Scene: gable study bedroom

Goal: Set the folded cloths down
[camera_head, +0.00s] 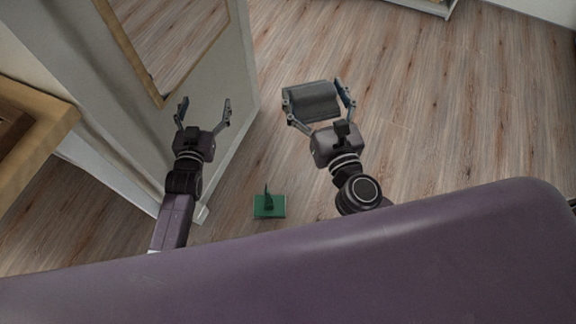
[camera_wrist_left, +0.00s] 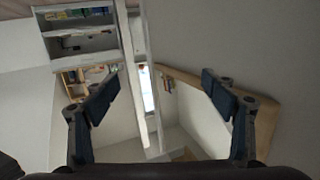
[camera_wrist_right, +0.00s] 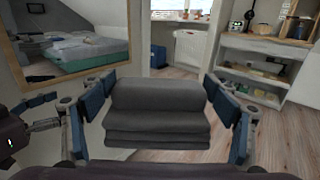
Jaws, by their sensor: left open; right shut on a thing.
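A dark grey folded cloth stack (camera_head: 313,101) is held above the wooden floor by my right gripper (camera_head: 318,104). In the right wrist view the folded cloths (camera_wrist_right: 158,108) lie between the two blue-padded fingers, with the folded layers stacked. My right gripper is shut on them. My left gripper (camera_head: 203,112) is open and empty, left of the cloths, beside the tall white panel with the mirror. In the left wrist view its fingers (camera_wrist_left: 166,105) are wide apart with nothing between them. I cannot tell how many cloths there are.
A small green thing (camera_head: 269,206) stands on the floor between my arms. A wood-framed mirror (camera_head: 176,40) is on the left, with a wooden furniture edge (camera_head: 62,118) nearer. White shelves (camera_wrist_right: 262,75) with objects stand at the right. The floor (camera_head: 440,110) to the right is clear.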

